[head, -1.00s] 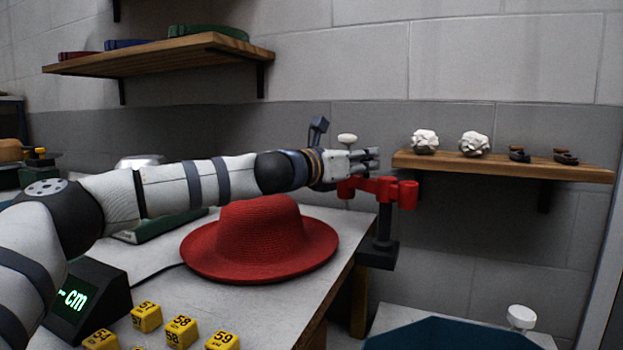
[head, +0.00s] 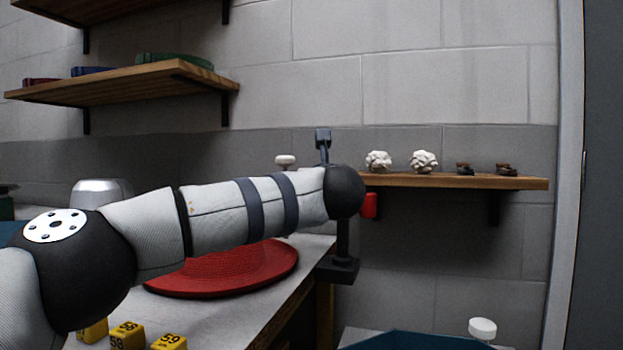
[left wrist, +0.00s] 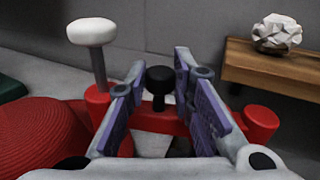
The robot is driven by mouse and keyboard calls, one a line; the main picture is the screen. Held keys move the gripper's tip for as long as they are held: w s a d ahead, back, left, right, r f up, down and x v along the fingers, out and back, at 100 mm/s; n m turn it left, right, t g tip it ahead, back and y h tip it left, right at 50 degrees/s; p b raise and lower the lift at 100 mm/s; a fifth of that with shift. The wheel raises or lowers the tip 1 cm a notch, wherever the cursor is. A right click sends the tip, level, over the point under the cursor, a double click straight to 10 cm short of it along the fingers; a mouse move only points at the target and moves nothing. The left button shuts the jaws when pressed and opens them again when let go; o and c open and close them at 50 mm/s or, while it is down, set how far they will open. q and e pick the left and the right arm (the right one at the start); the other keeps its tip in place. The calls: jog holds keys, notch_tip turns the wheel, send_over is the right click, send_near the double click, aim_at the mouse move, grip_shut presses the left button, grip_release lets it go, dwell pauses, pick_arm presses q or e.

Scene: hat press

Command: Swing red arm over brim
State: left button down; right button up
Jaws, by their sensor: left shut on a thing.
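The red hat (head: 235,268) lies on the table; my left arm hides its crown in the head view. Its red side shows at the left of the left wrist view (left wrist: 35,135). The red arm (left wrist: 150,122) runs across the left wrist view to a red cylinder (left wrist: 258,122). A white-topped pin (left wrist: 92,32) stands at its hat-side end. My left gripper (left wrist: 160,72) has its purple-padded fingers on either side of a black knob (left wrist: 160,82) on the red arm. In the head view my arm hides this gripper and most of the red arm, except a red end (head: 368,205). My right gripper is out of view.
A black post (head: 343,240) stands at the table's far right corner. A wall shelf (head: 450,181) behind it holds white faceted lumps and small dark items. Yellow numbered cubes (head: 127,336) sit on the near table. A blue bin (head: 415,341) is at lower right.

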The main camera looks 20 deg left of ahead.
pick_arm(q)
jog(key=shift+s+d+n+g+y, duration=0.2)
jog(key=shift+n+g+y, duration=0.1)
jog(key=shift+n+y, duration=0.3)
jog(key=shift+y, duration=0.4)
jog(key=c, duration=1.4)
grip_release()
jog(key=shift+s, duration=0.1)
jog(key=v, duration=1.2)
jog(key=shift+r, duration=0.1)
